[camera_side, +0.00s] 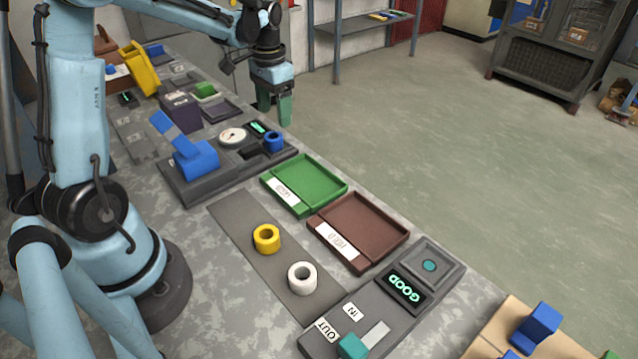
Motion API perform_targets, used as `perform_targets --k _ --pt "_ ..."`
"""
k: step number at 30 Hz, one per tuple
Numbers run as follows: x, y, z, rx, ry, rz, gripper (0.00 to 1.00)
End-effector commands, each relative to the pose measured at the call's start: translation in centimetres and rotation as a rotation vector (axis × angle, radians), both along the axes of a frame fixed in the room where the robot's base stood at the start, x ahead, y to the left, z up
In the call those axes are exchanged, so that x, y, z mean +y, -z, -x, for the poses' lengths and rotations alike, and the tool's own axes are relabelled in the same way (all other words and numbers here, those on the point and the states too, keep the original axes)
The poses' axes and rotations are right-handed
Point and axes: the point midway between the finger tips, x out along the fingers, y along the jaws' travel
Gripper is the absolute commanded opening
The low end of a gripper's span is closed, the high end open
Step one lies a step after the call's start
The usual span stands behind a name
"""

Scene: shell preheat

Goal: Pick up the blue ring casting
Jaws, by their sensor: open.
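The blue ring casting (274,141) sits at the right end of a dark grey station (190,190), beside a round dial gauge (233,136) and a small lit display (258,127). My gripper (275,108) hangs above the ring in the picture, its green fingers pointing down. The fingers are apart with nothing seen between them. The fingertips are clear of the ring; their exact distance from it is hard to tell.
A blue lever block (196,160) stands on the same station. An empty green tray (310,180) and an empty brown tray (365,225) lie nearer. A yellow ring (267,238) and a white ring (302,277) stand on a grey strip. A unit reading GOOD (404,290) is nearby.

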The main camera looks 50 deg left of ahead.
Motion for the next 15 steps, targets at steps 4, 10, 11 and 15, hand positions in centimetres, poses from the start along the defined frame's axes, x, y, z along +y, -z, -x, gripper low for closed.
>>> perform_targets --k 4,10,11,15 --pt "0.0 0.9 0.0 0.000 0.000 0.000 0.73" --pt "0.0 2.6 0.5 -0.001 -0.001 0.000 0.73" --pt "0.0 3.1 0.6 -0.001 -0.001 0.000 0.73" --pt "0.0 4.9 0.7 -0.001 0.000 0.000 0.73"
